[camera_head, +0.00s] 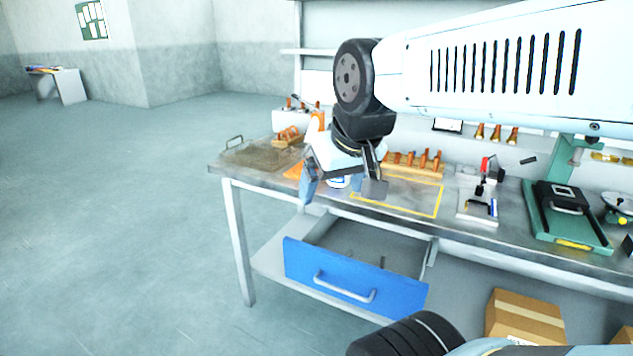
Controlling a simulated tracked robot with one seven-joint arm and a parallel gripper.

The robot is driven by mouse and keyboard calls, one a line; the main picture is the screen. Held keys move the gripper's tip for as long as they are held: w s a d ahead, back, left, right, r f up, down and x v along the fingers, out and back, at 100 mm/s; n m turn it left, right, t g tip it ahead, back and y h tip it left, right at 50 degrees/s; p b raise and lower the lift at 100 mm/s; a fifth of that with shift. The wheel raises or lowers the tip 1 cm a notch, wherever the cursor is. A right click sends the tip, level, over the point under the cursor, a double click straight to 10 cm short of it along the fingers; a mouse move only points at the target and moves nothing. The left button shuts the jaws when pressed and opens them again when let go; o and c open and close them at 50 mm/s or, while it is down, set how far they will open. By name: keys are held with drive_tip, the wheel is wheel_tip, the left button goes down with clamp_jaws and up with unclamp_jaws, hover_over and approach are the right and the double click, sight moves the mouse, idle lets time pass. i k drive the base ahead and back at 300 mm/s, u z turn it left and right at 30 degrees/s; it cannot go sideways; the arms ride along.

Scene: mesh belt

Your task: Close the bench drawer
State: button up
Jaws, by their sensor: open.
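The bench drawer (355,279) has a blue front with a pale curved handle (344,289). It is pulled out from under the bench (452,233), and its grey inside shows. A few small dark items lie in it. My gripper (341,192) hangs above the bench's front edge, above and behind the drawer front. Its two fingers are apart with nothing seen held between them. It does not appear to touch the drawer. My arm covers part of the bench's back.
On the bench stand a mesh tray (262,157), a wooden rack of orange-handled tools (412,165), a small device (480,200) and a green press (567,218). A cardboard box (525,318) sits below at the right. The floor to the left is clear.

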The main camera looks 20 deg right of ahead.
sight(318, 261)
drive_tip(key=z, duration=1.3)
drive_tip(key=i, duration=0.1)
drive_tip(key=u, duration=2.75)
drive_tip(key=k, duration=0.5)
drive_tip(key=z, duration=0.35)
